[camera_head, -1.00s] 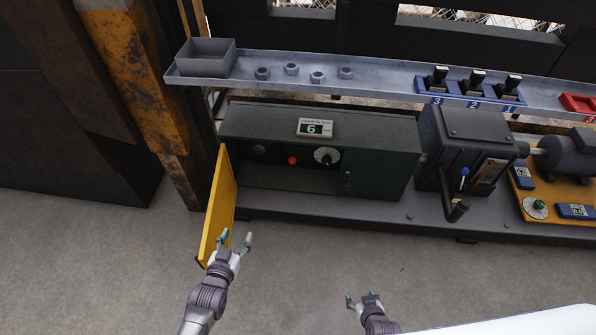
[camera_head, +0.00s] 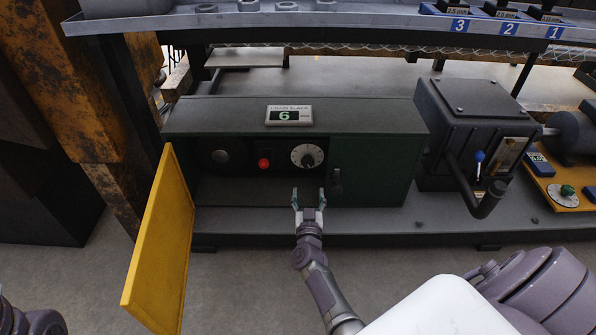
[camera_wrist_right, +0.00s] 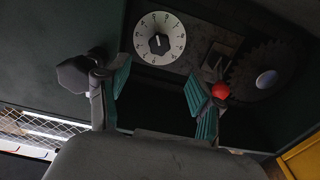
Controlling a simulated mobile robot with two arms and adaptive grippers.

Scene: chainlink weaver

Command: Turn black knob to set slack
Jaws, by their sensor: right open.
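The black knob (camera_head: 308,160) sits at the centre of a white numbered dial (camera_head: 294,151) inside the open green cabinet (camera_head: 240,190). The knob and dial also show at the top of the right wrist view (camera_wrist_right: 159,43), above and between my fingers. My right gripper (camera_head: 308,199) is open, its fingers pointing up, below the dial and apart from the knob. The yellow door (camera_head: 160,240) stands open at left. My left gripper is not in view.
A machine with a crank (camera_head: 475,195) stands further right. A metal shelf (camera_head: 340,22) runs above.

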